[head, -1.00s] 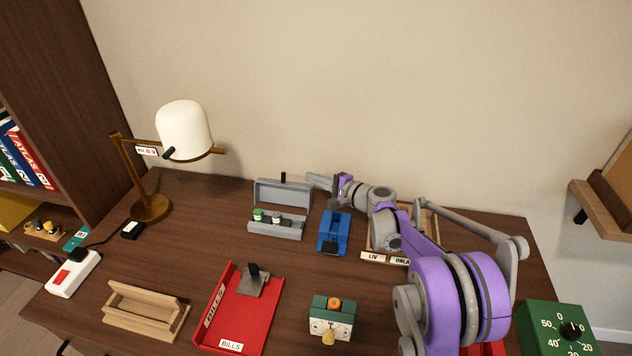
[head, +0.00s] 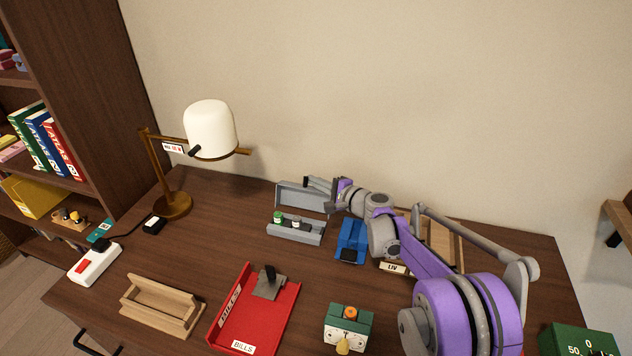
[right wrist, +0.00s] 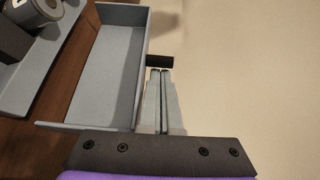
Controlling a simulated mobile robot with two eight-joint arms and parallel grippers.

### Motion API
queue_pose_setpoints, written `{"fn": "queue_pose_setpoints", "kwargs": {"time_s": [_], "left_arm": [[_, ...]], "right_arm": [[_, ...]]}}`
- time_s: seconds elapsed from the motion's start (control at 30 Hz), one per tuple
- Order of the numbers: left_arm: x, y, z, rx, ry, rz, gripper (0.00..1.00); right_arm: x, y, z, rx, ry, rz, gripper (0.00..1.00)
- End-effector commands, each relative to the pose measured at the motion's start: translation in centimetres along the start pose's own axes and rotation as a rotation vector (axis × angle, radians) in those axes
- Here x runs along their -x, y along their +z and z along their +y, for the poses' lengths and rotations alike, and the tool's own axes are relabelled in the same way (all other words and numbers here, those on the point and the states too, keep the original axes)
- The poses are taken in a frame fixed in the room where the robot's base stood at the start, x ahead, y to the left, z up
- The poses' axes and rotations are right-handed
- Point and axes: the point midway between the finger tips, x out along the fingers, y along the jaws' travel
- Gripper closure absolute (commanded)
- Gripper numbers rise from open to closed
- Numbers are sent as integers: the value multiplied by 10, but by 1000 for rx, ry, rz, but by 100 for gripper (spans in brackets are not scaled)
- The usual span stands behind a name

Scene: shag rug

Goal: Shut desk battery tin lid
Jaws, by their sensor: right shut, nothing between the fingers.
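The battery tin is a grey box on the desk in the head view, its base (head: 290,234) holding several batteries. Its lid (head: 296,195) stands open and upright behind the base. In the right wrist view the hollow lid (right wrist: 112,65) shows with a black tab (right wrist: 160,61) on its edge. My right gripper (head: 312,182) is shut and empty, with its fingertips at the lid's upper edge. In the right wrist view its closed fingers (right wrist: 160,76) end right by the tab; whether they touch it I cannot tell. My left gripper is out of view.
A red bills tray (head: 285,318), a wooden holder (head: 160,308) and a green box (head: 348,328) stand nearer the front. A lamp (head: 211,130) stands left. The wall is close behind.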

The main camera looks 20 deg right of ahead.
Motion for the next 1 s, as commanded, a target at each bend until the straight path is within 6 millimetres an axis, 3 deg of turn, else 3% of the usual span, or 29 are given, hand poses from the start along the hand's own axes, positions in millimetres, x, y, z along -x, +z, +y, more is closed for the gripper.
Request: {"fn": "queue_pose_setpoints", "kwargs": {"time_s": [0.67, 1.0], "left_arm": [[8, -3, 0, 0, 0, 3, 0], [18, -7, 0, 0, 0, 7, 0]], "right_arm": [[5, 9, -2, 88, -52, -3, 100], [14, 24, -4, 216, -129, -3, 100]]}}
